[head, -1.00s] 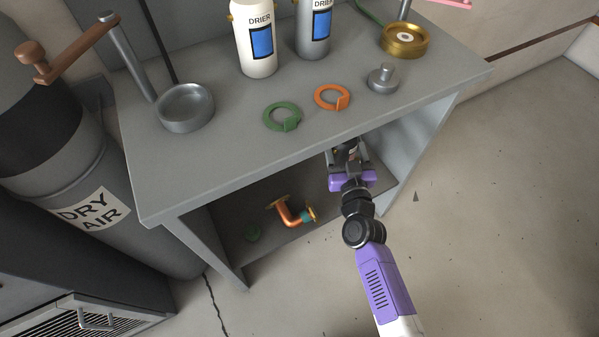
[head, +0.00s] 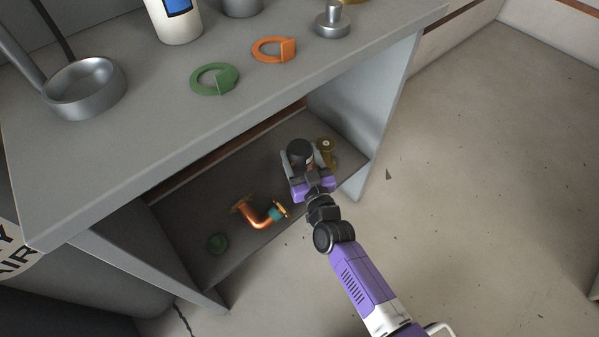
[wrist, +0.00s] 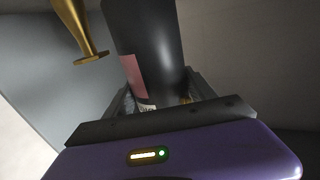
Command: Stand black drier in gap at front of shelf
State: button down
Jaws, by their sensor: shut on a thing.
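The black drier (head: 299,151) is a dark cylinder between the fingers of my gripper (head: 306,172), over the right part of the lower shelf (head: 190,195) under the bench. In the wrist view the black drier (wrist: 150,45) fills the middle, with a pinkish label on its side, and my gripper (wrist: 160,100) is shut on it. It looks about upright. A brass flanged piece (head: 326,150) stands just right of the drier. A copper elbow pipe (head: 258,212) lies to the left, with a gap of shelf between. Whether the drier's base touches the shelf is hidden.
A green ring (head: 213,79) and an orange ring (head: 273,50) lie on top. Floor at right is clear.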

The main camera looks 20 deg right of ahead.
jog(key=shift+f+b, duration=1.5)
jog(key=shift+f, duration=1)
jog(key=shift+f, duration=0.2)
jog(key=shift+c, duration=1.5)
grip_release()
jog(key=shift+f, duration=0.1)
jog(key=shift+s+r, duration=0.15)
jog(key=shift+r, duration=0.05)
jog(key=s+p, duration=0.3)
jog(key=s, duration=0.8)
jog(key=shift+s+a, duration=0.35)
jog(key=shift+a, duration=0.05)
